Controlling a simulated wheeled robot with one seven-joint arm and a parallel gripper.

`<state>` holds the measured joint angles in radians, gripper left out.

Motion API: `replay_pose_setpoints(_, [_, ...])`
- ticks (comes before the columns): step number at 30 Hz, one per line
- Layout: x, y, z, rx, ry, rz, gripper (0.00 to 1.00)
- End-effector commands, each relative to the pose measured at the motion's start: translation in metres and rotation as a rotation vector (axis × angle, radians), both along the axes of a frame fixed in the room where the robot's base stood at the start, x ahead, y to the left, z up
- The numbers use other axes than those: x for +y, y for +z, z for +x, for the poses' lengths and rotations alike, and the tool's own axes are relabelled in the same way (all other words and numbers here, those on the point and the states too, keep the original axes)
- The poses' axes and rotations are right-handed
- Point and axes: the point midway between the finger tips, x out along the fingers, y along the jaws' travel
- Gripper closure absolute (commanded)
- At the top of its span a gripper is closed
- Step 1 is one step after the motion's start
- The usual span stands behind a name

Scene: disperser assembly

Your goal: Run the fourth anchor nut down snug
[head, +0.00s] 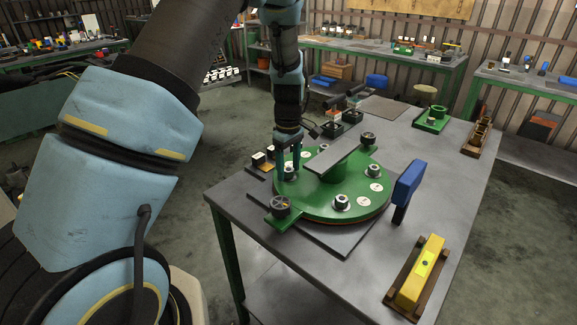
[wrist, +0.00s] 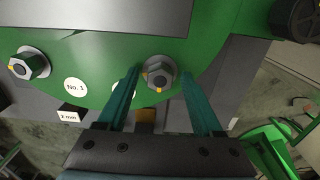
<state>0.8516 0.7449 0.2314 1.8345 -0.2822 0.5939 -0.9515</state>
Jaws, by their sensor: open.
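The green round disperser plate (head: 318,208) lies on the grey table, with several hex anchor nuts around its rim. My gripper (head: 288,168) points down at the plate's left side. In the wrist view, its teal fingers (wrist: 158,76) are open on either side of a grey hex nut (wrist: 158,66) with orange marks. The fingers look apart from the nut; their height relative to it is hard to judge. Another nut (wrist: 28,64) sits to the left, near a "No. 1" label (wrist: 76,88). Other nuts (head: 341,201) (head: 374,170) show in the head view.
A flat grey bar (head: 335,153) crosses the plate's raised centre. Black knobs (head: 279,206) (head: 368,138) stand at its edges. A blue-headed tool (head: 407,184) stands right of the plate. A yellow block (head: 421,272) sits in a wooden cradle.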

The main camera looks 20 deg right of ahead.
Motion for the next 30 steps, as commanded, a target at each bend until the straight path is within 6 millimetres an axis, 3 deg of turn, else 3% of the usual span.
replay_pose_setpoints(2, [0.0000, 0.0001, 0.0001, 0.000, 0.000, 0.000, 0.32])
replay_pose_setpoints(20, [0.0003, 0.0005, 0.0001, 0.000, 0.000, 0.000, 1.00])
replay_pose_setpoints(30, [0.0003, 0.0004, 0.0002, 0.000, -0.009, 0.001, 1.00])
